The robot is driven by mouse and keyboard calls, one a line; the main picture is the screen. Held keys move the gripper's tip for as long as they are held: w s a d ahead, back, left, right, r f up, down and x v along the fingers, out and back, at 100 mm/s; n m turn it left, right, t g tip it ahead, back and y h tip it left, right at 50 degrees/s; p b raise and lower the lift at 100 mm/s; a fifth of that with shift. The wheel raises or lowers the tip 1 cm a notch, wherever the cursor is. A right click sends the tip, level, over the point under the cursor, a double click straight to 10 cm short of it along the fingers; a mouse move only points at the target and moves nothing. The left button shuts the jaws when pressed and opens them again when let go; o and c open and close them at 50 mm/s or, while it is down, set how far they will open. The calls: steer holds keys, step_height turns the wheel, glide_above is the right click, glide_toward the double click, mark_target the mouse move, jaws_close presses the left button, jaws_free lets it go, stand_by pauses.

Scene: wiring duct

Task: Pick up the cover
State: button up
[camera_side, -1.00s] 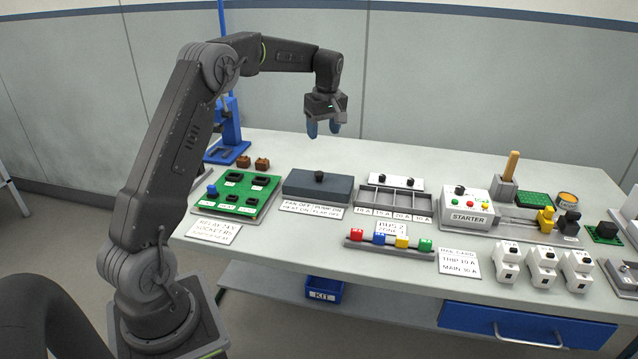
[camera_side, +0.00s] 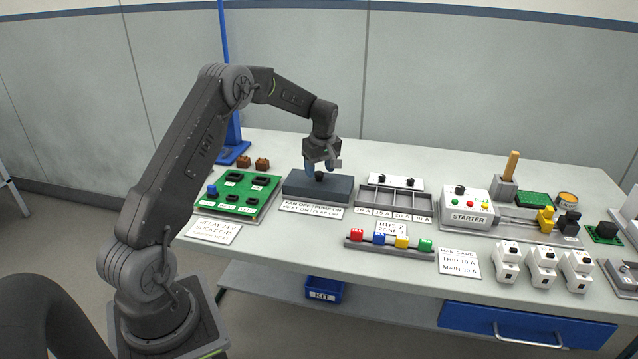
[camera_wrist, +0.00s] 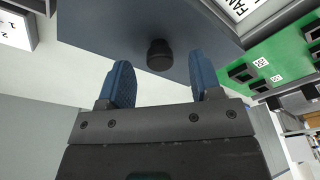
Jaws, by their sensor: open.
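The cover (camera_side: 301,188) is a dark slate-grey slab with a black knob (camera_side: 319,176) on its top, lying over a box on the table in the side view. It fills the upper middle of the wrist view (camera_wrist: 110,30). My gripper (camera_side: 323,173) is open just above the cover, at the knob. In the wrist view its two blue fingers (camera_wrist: 159,68) stand on either side of the knob (camera_wrist: 159,55), with gaps visible. How deep the fingertips reach beside the knob is hard to tell.
A row of coloured blocks (camera_side: 390,242) lies in front. Printed label cards lie between.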

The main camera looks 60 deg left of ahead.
steer(key=shift+a+f, duration=0.15)
steer(key=shift+f, duration=0.6)
steer(key=shift+c, duration=0.2)
steer(key=c, duration=0.9)
steer(key=shift+r, duration=0.1)
steer(key=shift+r, duration=0.55)
steer(key=r, duration=0.2)
steer(key=s+r, duration=0.1)
steer(key=shift+a+r, duration=0.3)
steer(key=shift+a, duration=0.05)
steer(key=s+a+r, duration=0.5)
steer(key=s+r, duration=0.1)
steer(key=s, duration=0.3)
